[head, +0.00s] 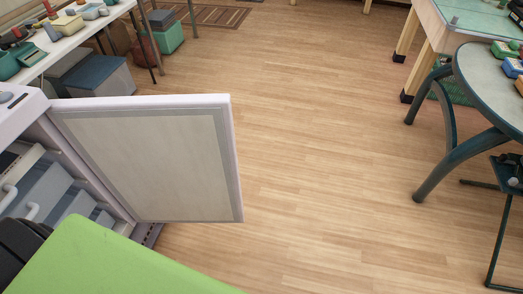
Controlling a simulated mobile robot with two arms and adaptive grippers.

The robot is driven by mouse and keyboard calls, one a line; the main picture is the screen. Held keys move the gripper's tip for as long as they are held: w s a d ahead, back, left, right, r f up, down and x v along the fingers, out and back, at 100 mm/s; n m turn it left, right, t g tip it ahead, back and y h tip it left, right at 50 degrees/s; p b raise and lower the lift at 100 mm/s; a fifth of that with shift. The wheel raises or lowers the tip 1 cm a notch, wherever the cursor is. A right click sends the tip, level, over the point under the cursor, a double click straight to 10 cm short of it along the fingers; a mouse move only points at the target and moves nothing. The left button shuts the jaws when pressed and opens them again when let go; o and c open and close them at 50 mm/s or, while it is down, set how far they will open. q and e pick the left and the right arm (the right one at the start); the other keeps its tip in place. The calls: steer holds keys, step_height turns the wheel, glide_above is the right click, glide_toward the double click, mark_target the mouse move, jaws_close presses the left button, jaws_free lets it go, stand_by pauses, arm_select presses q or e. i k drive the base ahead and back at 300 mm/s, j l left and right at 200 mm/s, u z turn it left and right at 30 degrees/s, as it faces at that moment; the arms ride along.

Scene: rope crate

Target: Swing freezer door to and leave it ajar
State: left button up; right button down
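The freezer (18,104) stands at the left edge of the head view, with only part of it in frame. Its door (150,155) is swung wide open, out to the right over the floor, and shows its pale inner panel with a grey seal. Inside the freezer, drawers (55,190) with white handles are visible. Neither gripper can be made out in the head view. A dark shape at the lower left edge, by the drawers, is too cut off to tell.
A green surface (110,262) fills the lower left, close below the door. A white table (75,35) with small items stands behind the freezer, with boxes (95,80) beneath. A round table (490,75) stands at right. The wooden floor (310,150) between is clear.

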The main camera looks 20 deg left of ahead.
mark_target(165, 159)
steer(key=i+l+z, duration=0.45)
steer(key=i+z, duration=0.25)
steer(key=i, duration=0.15)
steer(key=i+u, duration=0.7)
steer(key=i+l+u, duration=0.15)
steer(key=u, duration=0.2)
steer(key=i+u, duration=0.15)
steer(key=u, duration=0.25)
steer(key=i+u, duration=0.15)
steer(key=u, duration=0.3)
steer(key=i+l+u, duration=0.15)
steer(key=u, duration=0.25)
steer(key=i+l+u, duration=0.15)
steer(key=u, duration=0.3)
steer(key=i+l+u, duration=0.1)
steer(key=u, duration=0.3)
steer(key=i+l+u, duration=0.2)
steer(key=u, duration=0.25)
steer(key=i+l+u, duration=0.15)
steer(key=u, duration=0.3)
steer(key=i+l+u, duration=0.1)
steer(key=l+u, duration=0.55)
steer(key=u, duration=0.2)
steer(key=i, duration=0.05)
